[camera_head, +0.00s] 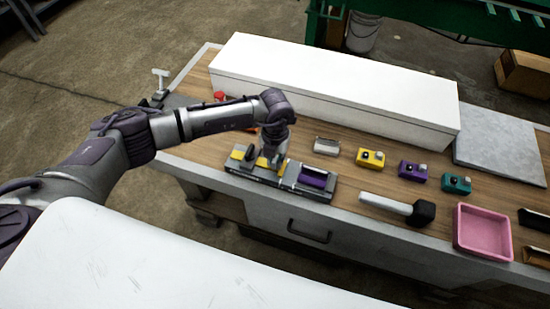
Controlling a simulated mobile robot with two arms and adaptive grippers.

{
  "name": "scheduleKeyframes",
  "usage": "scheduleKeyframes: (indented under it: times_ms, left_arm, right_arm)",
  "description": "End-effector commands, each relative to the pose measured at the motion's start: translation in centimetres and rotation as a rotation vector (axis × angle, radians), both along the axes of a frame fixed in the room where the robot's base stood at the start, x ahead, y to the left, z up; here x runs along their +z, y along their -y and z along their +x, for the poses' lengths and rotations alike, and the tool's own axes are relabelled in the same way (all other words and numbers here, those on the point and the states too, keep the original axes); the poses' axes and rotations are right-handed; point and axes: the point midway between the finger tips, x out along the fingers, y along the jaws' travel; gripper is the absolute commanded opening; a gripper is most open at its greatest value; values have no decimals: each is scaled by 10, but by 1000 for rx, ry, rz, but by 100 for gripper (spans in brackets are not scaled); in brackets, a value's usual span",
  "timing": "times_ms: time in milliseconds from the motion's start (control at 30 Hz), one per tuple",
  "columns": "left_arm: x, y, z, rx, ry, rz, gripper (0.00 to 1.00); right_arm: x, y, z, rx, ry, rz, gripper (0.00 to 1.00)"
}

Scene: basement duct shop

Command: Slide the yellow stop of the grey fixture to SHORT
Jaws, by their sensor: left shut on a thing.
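The grey fixture (292,182) lies along the front edge of the wooden bench top. It has a dark front rail, a yellow patch near its left end and a purple piece (313,178) at its right end. My left gripper (271,163) points down over the left-middle of the fixture and is shut on the yellow stop (262,163). The fingers partly hide the stop. Any SHORT marking is too small to read. My right gripper is not in view.
A long white box (330,85) stands behind the fixture. Yellow (371,158), purple (413,171) and teal (456,183) small boxes stand to the right. A mallet (397,207) and a pink tray (482,232) lie along the front right. A grey slab (503,155) is at the back right.

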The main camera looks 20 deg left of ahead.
Motion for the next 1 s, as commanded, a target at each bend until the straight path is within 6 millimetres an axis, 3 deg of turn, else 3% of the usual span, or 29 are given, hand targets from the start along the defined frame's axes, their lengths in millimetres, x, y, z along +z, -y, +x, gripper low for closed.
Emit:
scheduleKeyframes:
  times_ms: [300, 600, 633, 767, 1000]
  left_arm:
    - [-2, 42, -1, -3, 3, -4, 0]
    - [1, 47, -1, -2, 3, -6, 0]
    - [1, 47, -1, -2, 3, -7, 21]
    - [1, 46, -1, -2, 2, -5, 42]
    - [1, 45, -1, -1, 1, -2, 42]
  right_arm:
    - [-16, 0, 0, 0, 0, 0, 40]
    - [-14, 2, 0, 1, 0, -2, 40]
    - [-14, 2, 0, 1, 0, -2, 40]
    - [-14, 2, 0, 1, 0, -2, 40]
    - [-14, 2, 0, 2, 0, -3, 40]
